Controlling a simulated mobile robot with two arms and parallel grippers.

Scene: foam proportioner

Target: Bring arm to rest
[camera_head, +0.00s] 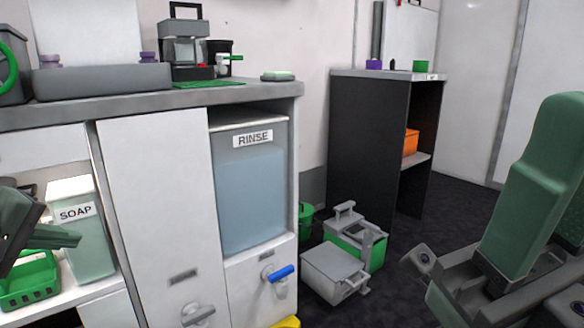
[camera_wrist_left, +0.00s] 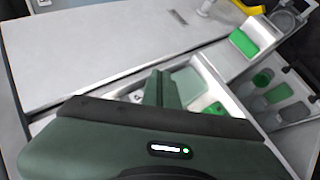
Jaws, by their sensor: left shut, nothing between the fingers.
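My left gripper (camera_head: 72,239) reaches in from the left edge of the head view, in front of the open shelf by the SOAP container (camera_head: 88,238). Its dark green fingers are together with nothing between them. In the left wrist view the shut fingers (camera_wrist_left: 161,88) stick out beyond the green gripper body, near the shelf. I cannot tell whether they touch anything.
The cabinet counter (camera_head: 150,85) runs along the left, with a RINSE tank (camera_head: 250,190) and a blue-handled valve (camera_head: 280,273) in it. A green basket (camera_head: 30,283) sits on the shelf. Grey and green boxes (camera_head: 335,272) stand on the floor before a dark shelf unit (camera_head: 365,140).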

